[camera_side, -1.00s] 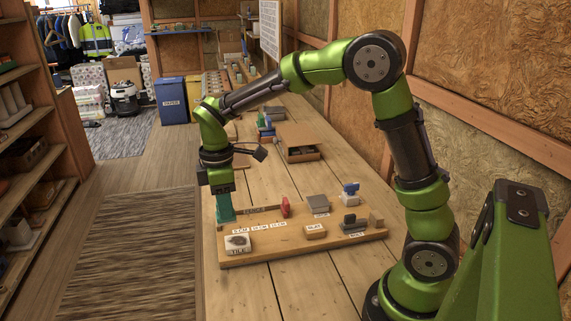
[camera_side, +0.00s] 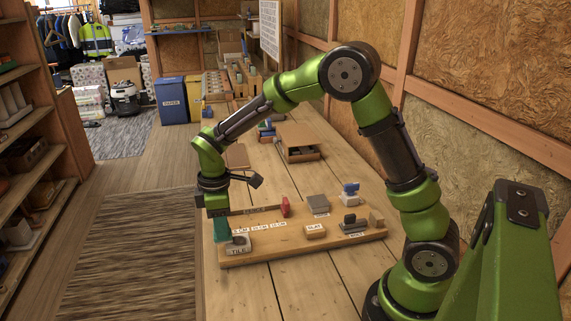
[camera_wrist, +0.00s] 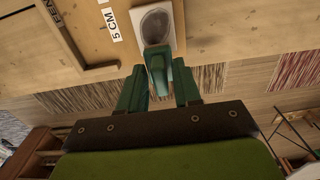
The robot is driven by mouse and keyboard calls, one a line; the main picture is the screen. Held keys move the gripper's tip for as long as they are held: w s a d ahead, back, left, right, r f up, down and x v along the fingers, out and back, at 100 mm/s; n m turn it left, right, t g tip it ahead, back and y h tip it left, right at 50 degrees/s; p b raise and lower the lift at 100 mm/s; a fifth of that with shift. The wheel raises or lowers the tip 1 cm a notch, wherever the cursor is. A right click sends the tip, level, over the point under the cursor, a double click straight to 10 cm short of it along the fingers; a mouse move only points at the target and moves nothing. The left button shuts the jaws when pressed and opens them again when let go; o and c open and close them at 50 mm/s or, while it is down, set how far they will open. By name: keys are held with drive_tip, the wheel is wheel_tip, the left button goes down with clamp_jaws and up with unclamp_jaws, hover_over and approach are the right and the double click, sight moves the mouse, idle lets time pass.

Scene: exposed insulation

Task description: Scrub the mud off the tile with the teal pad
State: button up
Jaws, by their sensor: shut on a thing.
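My gripper (camera_side: 219,223) is shut on the teal pad, which also shows between the fingers in the wrist view (camera_wrist: 157,68). The white tile (camera_side: 238,249), marked TILE, sits at the board's front left corner. In the wrist view the tile (camera_wrist: 176,38) bears a dark grey-brown mud patch (camera_wrist: 155,23). The pad's tip reaches the tile's near edge there and overlaps the lower rim of the mud. In the side view the pad and fingers hide the tile's left part. I cannot tell whether the pad touches the tile.
The wooden board (camera_side: 290,243) carries a red upright piece (camera_side: 285,207), a grey block (camera_side: 317,203), a light block (camera_side: 315,231) and blue and dark tools at its right. A cardboard box (camera_side: 299,150) stands behind. The table's left edge is close to my gripper.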

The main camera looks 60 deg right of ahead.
drive_tip(key=shift+s+d+f, duration=0.65)
drive_tip(key=shift+d+f, duration=0.05)
drive_tip(key=shift+c, duration=0.4)
drive_tip(key=shift+s+d, duration=1.6)
drive_tip(key=shift+s, duration=0.05)
drive_tip(key=shift+w+a, duration=2.3)
drive_tip(key=shift+s+d, duration=2.4)
drive_tip(key=shift+d, duration=0.05)
drive_tip(key=w+a, duration=0.4)
drive_tip(key=shift+w+a, duration=0.3)
drive_tip(key=shift+w+a+r, duration=0.15)
drive_tip(key=shift+r, duration=4)
